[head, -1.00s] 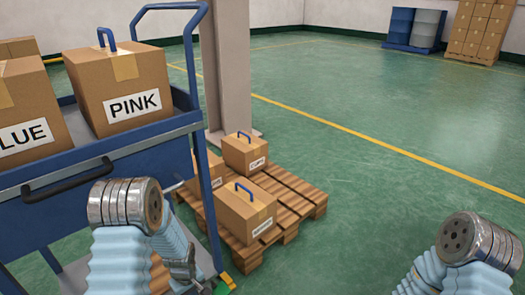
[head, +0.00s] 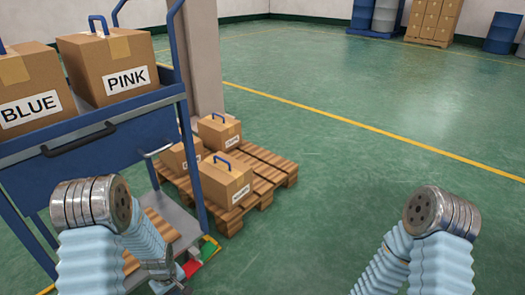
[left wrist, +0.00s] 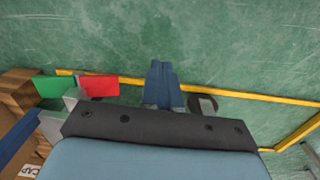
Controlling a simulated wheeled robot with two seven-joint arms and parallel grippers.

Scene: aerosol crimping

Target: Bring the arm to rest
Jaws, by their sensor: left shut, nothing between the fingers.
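My left arm (head: 90,205) comes in at the lower left of the head view, beside the blue cart, with its forearm hanging down. In the left wrist view my left gripper (left wrist: 162,68) shows as two blue-grey fingers pressed together, with nothing between them. It is above the green floor, near a yellow floor line. My right arm (head: 440,215) stands at the lower right of the head view, over clear floor. Its gripper is out of view.
A blue cart (head: 95,150) carries cartons marked BLUE (head: 30,85) and PINK (head: 110,70). Behind it a wooden pallet (head: 275,165) holds three handled cartons (head: 227,182). A red plate (left wrist: 99,86) and a green plate (left wrist: 54,87) lie left of my left fingers. Floor at centre right is free.

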